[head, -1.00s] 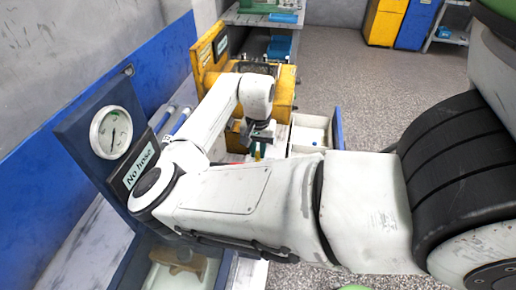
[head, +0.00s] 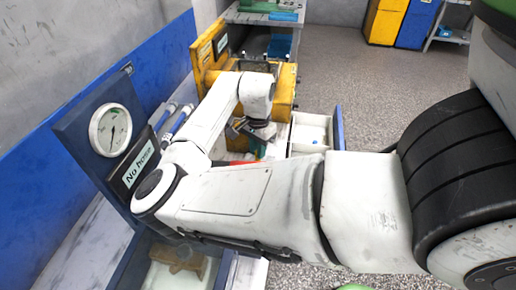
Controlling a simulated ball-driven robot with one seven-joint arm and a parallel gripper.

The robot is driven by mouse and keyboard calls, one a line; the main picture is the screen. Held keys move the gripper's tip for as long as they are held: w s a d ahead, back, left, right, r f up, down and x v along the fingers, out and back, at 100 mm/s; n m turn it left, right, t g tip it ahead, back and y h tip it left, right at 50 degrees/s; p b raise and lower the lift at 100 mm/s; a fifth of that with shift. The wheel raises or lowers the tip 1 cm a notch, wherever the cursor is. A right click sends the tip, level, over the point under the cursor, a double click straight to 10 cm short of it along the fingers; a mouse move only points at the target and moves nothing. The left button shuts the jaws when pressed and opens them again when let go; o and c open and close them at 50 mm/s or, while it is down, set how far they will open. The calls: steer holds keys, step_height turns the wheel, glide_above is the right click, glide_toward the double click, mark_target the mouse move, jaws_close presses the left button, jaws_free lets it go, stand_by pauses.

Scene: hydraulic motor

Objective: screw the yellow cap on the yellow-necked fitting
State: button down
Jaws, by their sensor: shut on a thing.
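My gripper (head: 250,132) is dark and small in the head view, at the end of my white arm, in front of the yellow machine body. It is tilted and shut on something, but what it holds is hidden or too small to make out. I cannot pick out the yellow cap or the yellow-necked fitting. A small orange-red patch (head: 240,162) shows just below the gripper, mostly behind my forearm.
An open drawer (head: 309,119) with a white inside and blue front is right of the gripper. The gauge panel (head: 88,128) and "No hose" sign (head: 139,166) stand at left. A clear-topped box (head: 150,270) is in front. Grey floor at right is free.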

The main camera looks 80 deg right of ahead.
steer(key=m, duration=0.5)
steer(key=shift+f+m+b, duration=0.1)
steer(key=shift+m+b, duration=0.3)
steer(key=shift+m, duration=0.5)
steer(key=m+b, duration=0.1)
steer(key=m, duration=0.3)
steer(key=shift+w+d+m, duration=0.1)
steer(key=shift+m, duration=0.3)
steer(key=shift+f+m+b, duration=0.2)
steer(key=shift+m+b, duration=0.4)
steer(key=shift+m, duration=0.6)
steer(key=m, duration=0.3)
steer(key=shift+r+b, duration=0.1)
steer(key=shift+b, duration=0.3)
